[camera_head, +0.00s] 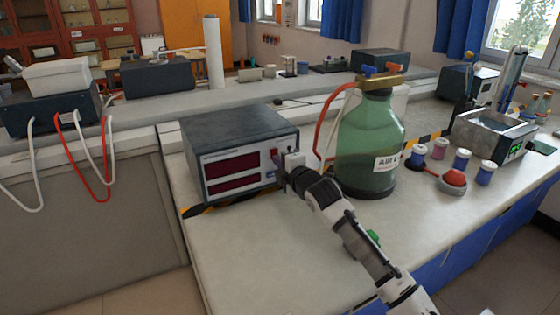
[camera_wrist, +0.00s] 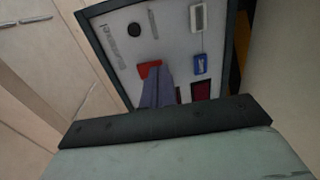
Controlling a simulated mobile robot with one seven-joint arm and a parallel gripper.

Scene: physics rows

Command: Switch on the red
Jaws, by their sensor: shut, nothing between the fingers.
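A dark-topped electronic instrument (camera_head: 240,130) with a pale front panel and two dark red displays stands on the counter. A small red switch (camera_head: 273,152) shows on the right part of its panel. In the wrist view the red switch (camera_wrist: 149,67) is partly hidden behind the fingers. My gripper (camera_head: 284,168) is shut and empty, at the right side of the panel. In the wrist view its fingertips (camera_wrist: 157,76) overlap the lower edge of the red switch. I cannot tell whether they touch it. The switch's position is not readable.
A large green glass bottle (camera_head: 368,145) with a red hose stands close to the right of the instrument. Small jars (camera_head: 439,148) stand further right. The counter in front is mostly clear.

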